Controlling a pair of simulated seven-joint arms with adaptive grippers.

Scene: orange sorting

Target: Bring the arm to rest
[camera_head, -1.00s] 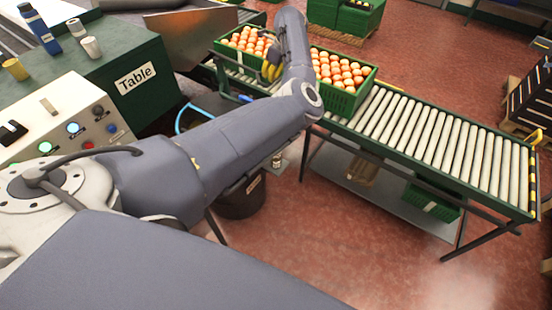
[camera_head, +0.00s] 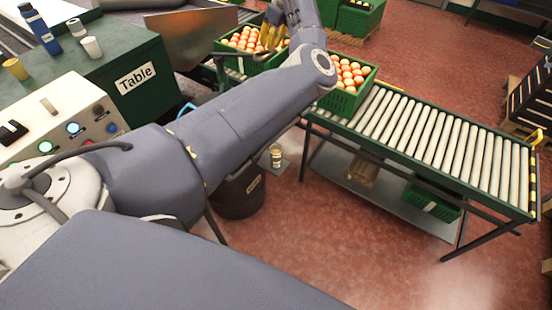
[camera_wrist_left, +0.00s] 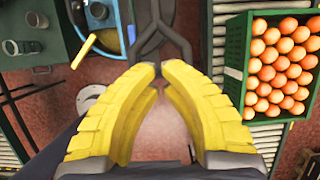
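My left arm (camera_head: 225,135) reaches from the lower left of the head view toward the crates at the top. My left gripper (camera_head: 268,38), with yellow fingers, is in the air in front of the left orange crate. In the left wrist view the fingertips (camera_wrist_left: 159,72) come close together with a narrow gap and nothing between them. The left crate of oranges (camera_head: 226,57) is partly hidden by the gripper. The right crate of oranges (camera_head: 345,102) is partly hidden by my arm. A crate (camera_wrist_left: 236,75) full of oranges shows right of the fingers, apart from them. My right gripper is not in view.
The roller conveyor (camera_head: 430,132) is empty to the right of the crates. A green table (camera_head: 120,50) with cups and a blue bottle (camera_head: 40,28) stands at the left, beside a button panel (camera_head: 60,115). A dark bin (camera_head: 238,195) and a jar (camera_head: 276,156) sit below my arm.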

